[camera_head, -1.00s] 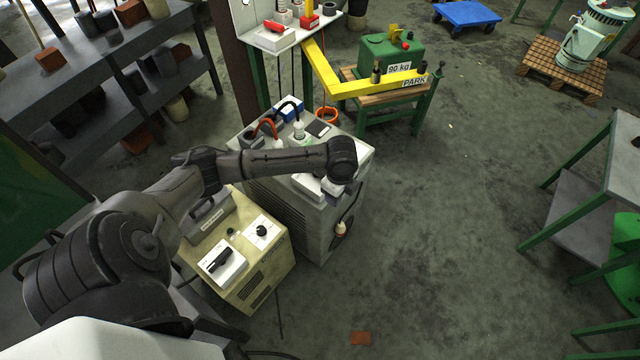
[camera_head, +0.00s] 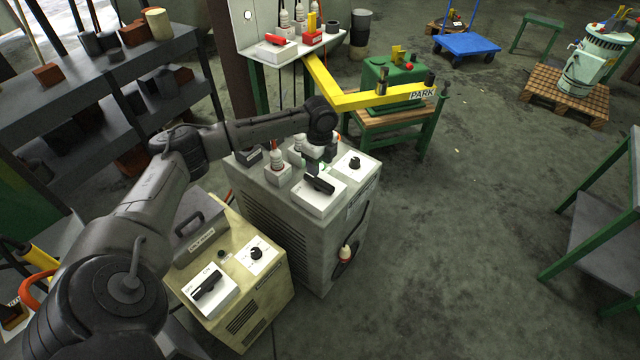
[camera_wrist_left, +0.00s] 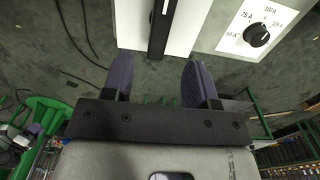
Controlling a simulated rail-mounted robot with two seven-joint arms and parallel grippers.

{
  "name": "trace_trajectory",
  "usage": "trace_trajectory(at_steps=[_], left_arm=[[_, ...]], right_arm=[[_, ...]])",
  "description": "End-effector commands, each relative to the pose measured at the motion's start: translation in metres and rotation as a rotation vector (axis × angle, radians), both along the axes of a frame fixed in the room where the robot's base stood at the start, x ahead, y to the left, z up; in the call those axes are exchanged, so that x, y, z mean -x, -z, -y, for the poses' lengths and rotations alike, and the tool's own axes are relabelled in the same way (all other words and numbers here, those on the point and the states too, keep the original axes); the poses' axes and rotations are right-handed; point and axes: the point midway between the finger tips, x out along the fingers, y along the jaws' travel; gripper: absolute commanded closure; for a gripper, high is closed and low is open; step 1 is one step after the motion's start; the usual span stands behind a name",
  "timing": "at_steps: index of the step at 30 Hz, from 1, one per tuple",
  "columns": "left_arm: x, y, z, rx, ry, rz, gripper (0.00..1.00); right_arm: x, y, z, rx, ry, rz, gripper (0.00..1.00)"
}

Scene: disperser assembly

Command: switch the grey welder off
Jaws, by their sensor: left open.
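The grey welder (camera_head: 330,234) stands in the middle of the head view. On its top is a white switch plate (camera_head: 320,205) with a black lever handle (camera_head: 321,184); the plate's lettering is too small to read. My left gripper (camera_head: 318,164) is just above this handle, partly hidden by its own arm. In the left wrist view the open gripper (camera_wrist_left: 158,78) has its fingers on either side of the line of the handle (camera_wrist_left: 161,28). The handle's near end lies just ahead of the fingertips, and no contact shows. My right gripper is out of view.
The welder's current dial (camera_head: 355,163) is right of the switch, with plugs (camera_head: 277,165) to the left. A beige welder (camera_head: 240,285) with a similar switch (camera_head: 207,285) stands in front. A yellow arm (camera_head: 350,98) and green stand (camera_head: 415,135) are behind.

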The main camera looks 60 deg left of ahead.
Motion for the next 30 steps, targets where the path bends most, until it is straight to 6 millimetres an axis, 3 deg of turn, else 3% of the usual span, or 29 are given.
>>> trace_trajectory(at_steps=[3,12,19,30], left_arm=[[0.0,0.026,0.001,0.001,0.0,-0.003,0.47],[0.0,0.067,0.0,0.0,0.0,-0.001,0.47],[0.0,0.08,0.0,0.0,0.001,0.0,0.47],[0.0,0.081,0.0,0.0,0.001,0.001,0.49]], right_arm=[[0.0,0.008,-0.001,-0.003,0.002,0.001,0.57],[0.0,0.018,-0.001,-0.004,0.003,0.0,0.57],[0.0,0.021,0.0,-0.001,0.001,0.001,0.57],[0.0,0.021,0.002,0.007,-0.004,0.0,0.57]])
